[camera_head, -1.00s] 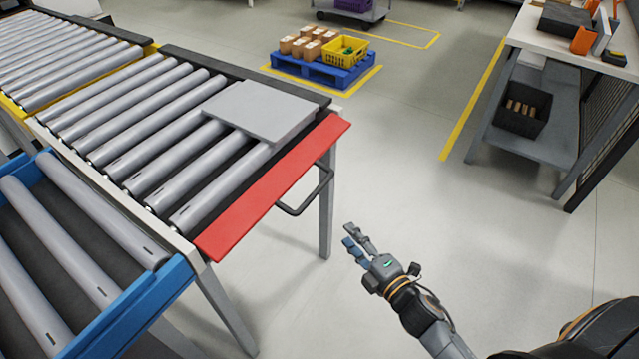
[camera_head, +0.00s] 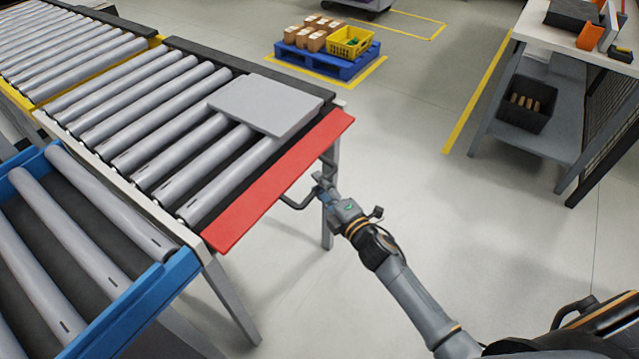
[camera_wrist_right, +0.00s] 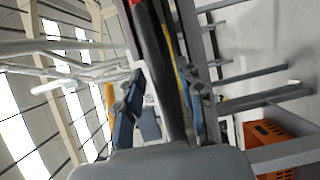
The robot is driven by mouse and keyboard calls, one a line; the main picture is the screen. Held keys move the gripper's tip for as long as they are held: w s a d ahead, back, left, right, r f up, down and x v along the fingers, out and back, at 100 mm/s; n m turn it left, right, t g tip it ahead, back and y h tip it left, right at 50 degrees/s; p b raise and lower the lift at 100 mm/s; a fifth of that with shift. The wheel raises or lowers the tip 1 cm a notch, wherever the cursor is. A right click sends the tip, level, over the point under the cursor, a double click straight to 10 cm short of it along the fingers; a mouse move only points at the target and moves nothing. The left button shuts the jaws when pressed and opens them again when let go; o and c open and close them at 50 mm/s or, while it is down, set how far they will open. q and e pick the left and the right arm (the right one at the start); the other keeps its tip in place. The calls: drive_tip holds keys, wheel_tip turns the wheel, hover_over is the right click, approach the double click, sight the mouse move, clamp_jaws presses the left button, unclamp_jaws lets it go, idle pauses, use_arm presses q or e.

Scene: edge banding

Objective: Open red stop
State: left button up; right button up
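The red stop (camera_head: 280,180) is a long flat red bar across the end of the roller conveyor. A dark handle (camera_head: 291,202) hangs from its outer side. Contact cannot be told. The red stop shows as a thin strip (camera_wrist_right: 142,28) at the top there. My left gripper is out of view.
A blue-framed roller section (camera_head: 135,300) stands at the lower left. A workbench (camera_head: 550,42) is at the right. A blue pallet (camera_head: 345,68) with boxes is at the back. The floor between is clear.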

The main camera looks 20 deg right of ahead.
drive_tip(key=shift+w+a, duration=0.1)
drive_tip(key=shift+w, duration=0.25)
clamp_jaws()
